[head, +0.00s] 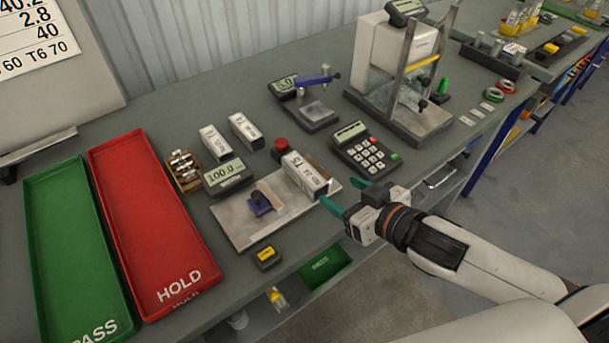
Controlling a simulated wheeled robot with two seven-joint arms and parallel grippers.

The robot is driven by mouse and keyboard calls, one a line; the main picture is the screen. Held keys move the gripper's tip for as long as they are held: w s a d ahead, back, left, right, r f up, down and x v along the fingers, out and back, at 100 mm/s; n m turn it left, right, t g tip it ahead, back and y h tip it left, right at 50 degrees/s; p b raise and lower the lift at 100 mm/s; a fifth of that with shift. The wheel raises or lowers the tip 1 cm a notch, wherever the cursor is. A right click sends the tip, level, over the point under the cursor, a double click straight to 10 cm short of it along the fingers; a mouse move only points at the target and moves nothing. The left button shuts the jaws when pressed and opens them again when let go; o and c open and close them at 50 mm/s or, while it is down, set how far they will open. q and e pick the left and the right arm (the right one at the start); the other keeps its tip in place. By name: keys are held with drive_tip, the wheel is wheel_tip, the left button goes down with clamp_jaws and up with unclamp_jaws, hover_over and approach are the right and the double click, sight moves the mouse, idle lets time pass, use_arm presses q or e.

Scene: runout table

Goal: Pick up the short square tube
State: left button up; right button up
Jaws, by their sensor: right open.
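One labelled piece (304,174) rests at the right part of a metal plate, close to my right gripper. Two more, a left labelled piece (215,143) and a right labelled piece (245,131), stand farther back behind a small display. I cannot tell for certain which one is the short square tube. My right gripper (346,196) is open and empty at the bench's front edge, its green-tipped fingers just right of the nearest piece and apart from it. My left gripper is out of view.
The metal plate (236,223) carries a small blue part. A red HOLD tray (150,230) and a green PASS tray (62,250) lie left. A keypad (366,154) and a framed machine (404,75) stand right. A red button (281,144) sits behind the nearest piece.

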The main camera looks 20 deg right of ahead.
approach(305, 170)
drive_tip(key=x, duration=0.2)
drive_tip(key=shift+w+f+p, duration=0.25)
drive_tip(key=shift+f+p, duration=0.05)
drive_tip(key=shift+f, duration=0.05)
drive_tip(key=shift+p+x, duration=0.6)
drive_tip(key=shift+x, duration=2.05)
drive_tip(key=shift+r, duration=0.25)
drive_tip(key=c, duration=1.2)
